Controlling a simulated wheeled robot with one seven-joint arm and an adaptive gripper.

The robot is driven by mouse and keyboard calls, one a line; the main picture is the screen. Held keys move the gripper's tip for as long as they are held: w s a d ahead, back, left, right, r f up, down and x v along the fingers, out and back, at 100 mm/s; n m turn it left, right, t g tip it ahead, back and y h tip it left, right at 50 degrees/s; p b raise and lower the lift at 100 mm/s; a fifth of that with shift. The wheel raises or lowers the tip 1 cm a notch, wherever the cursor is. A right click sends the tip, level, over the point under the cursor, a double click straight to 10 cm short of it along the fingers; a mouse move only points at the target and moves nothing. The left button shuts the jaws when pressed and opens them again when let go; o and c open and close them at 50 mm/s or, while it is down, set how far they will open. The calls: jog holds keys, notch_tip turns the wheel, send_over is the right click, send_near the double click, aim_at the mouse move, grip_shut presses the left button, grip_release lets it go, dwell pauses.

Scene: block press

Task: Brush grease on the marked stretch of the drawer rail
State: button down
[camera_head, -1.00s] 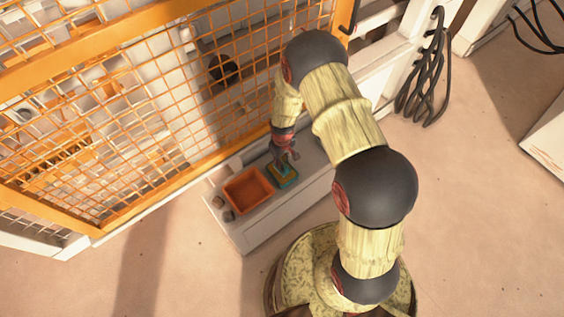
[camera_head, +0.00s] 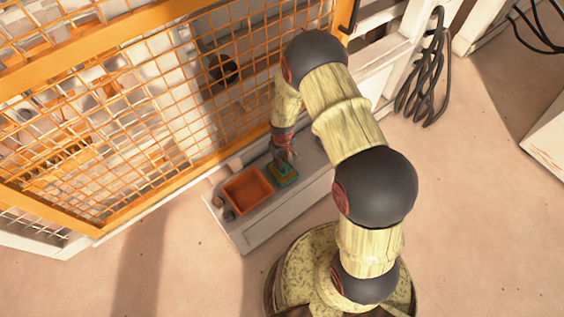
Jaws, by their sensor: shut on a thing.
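My gripper (camera_head: 286,158) points down over the right part of a white bench top, directly above a small teal and yellow item (camera_head: 284,178). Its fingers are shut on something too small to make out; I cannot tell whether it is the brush. I cannot tell whether it touches the teal and yellow item, which the fingers partly cover. I cannot make out the drawer rail, its marked stretch or the grease at this size.
An orange open tray (camera_head: 248,191) sits left of my gripper on the white bench (camera_head: 281,217). Two small grey lumps (camera_head: 229,214) lie at the bench's left end. An orange mesh fence (camera_head: 150,110) stands behind. Black cables (camera_head: 428,75) hang at the right. The floor is clear.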

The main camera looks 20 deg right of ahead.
jog(key=shift+r+p, duration=2.35)
jog(key=shift+r, duration=1.1)
